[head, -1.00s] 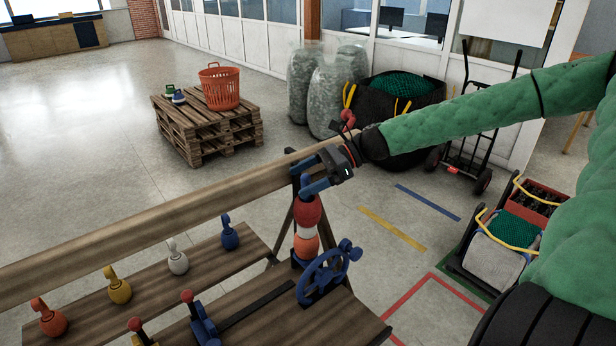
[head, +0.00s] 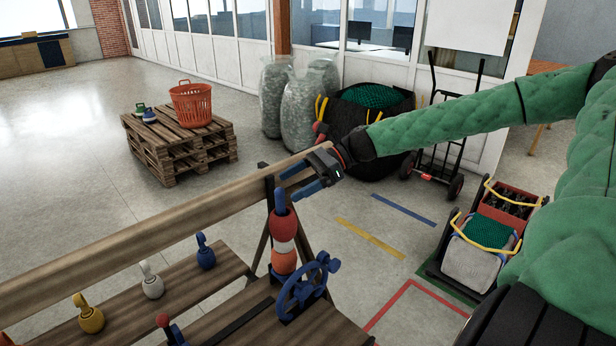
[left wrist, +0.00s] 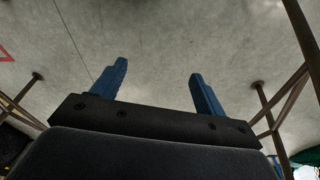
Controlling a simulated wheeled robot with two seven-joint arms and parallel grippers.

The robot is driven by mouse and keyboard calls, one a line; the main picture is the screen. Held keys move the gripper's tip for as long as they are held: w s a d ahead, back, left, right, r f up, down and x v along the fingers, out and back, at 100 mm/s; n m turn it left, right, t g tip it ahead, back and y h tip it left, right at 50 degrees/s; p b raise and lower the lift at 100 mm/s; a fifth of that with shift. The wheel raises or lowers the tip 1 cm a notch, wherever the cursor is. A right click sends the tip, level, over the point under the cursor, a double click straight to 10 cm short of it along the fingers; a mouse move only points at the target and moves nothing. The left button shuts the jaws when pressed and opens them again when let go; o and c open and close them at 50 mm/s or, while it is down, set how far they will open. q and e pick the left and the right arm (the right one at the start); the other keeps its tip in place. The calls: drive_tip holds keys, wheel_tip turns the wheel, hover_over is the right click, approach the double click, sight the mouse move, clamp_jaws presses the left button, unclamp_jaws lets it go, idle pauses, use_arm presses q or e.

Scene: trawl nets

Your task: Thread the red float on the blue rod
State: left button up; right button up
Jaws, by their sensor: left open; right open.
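The red float (head: 283,226) sits around the blue rod (head: 279,198) in the head view, at the top of a stack. A white float (head: 284,246) and an orange float (head: 284,263) are under it. The rod's blue tip stands out above the red float. My right gripper (head: 286,184) is open and empty beside the rod's top, apart from the red float. My left gripper (left wrist: 159,68) shows only in the left wrist view, open with nothing between its fingers and the floor behind.
A wooden beam (head: 150,235) runs left of the rod. A blue handwheel (head: 306,288) stands close in front of the stack. Blue (head: 205,253), white (head: 152,283) and yellow (head: 90,314) buoys stand on the lower plank. A pallet stack (head: 180,150) is farther back.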

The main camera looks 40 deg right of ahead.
use_arm(q)
drive_tip(key=r, duration=0.1)
drive_tip(key=w+r, duration=0.1)
drive_tip(key=r, duration=0.1)
drive_tip(key=shift+w+d+r+b, duration=0.1)
drive_tip(key=shift+w+d+b, duration=0.05)
drive_tip(key=shift+b, duration=0.2)
use_arm(e)
drive_tip(key=v, duration=0.3)
drive_tip(key=shift+d, duration=0.1)
idle(0.7)
